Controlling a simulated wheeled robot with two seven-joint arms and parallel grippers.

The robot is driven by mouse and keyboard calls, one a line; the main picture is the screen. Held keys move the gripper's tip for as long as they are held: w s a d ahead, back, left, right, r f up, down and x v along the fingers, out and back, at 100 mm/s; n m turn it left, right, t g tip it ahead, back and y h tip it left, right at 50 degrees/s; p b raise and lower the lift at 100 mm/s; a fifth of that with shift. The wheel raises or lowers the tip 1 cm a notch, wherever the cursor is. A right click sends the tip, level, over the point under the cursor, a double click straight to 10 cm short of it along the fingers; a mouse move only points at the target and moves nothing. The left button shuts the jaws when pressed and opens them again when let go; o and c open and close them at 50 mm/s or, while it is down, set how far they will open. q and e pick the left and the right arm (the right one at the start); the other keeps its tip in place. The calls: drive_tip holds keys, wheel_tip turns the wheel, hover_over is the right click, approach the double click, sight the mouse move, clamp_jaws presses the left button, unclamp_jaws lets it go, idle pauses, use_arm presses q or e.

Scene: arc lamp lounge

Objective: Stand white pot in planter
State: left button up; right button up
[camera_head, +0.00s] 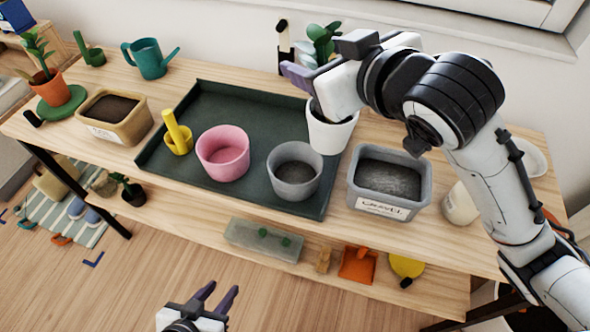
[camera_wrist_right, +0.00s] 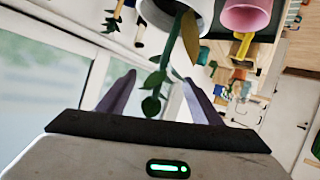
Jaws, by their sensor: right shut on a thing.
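The white pot (camera_head: 331,136) with a green leafy plant (camera_head: 322,40) is at the tray's back right corner, under my right gripper (camera_head: 297,72). It looks roughly upright; I cannot tell whether its base touches anything. The right wrist view shows the white pot (camera_wrist_right: 160,14) beyond the fingers, with leaves between them. A pink round pot (camera_head: 222,160) and a grey round pot (camera_head: 294,178) stand on the tray; I cannot tell which is the planter. My left gripper (camera_head: 216,294) is open and empty, low in front of the table.
The dark green tray (camera_head: 240,105) lies on a wooden table. A grey gravel box (camera_head: 383,206) stands right of it, a tan soil box (camera_head: 130,128) left. The tray's back middle is clear.

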drive_tip(key=a+n+g+y, duration=0.1)
drive_tip(key=a+n+y, duration=0.1)
drive_tip(key=a, duration=0.4)
wheel_tip(320, 180, down, 9)
drive_tip(key=shift+s+a, duration=0.3)
drive_tip(key=shift+r, duration=0.1)
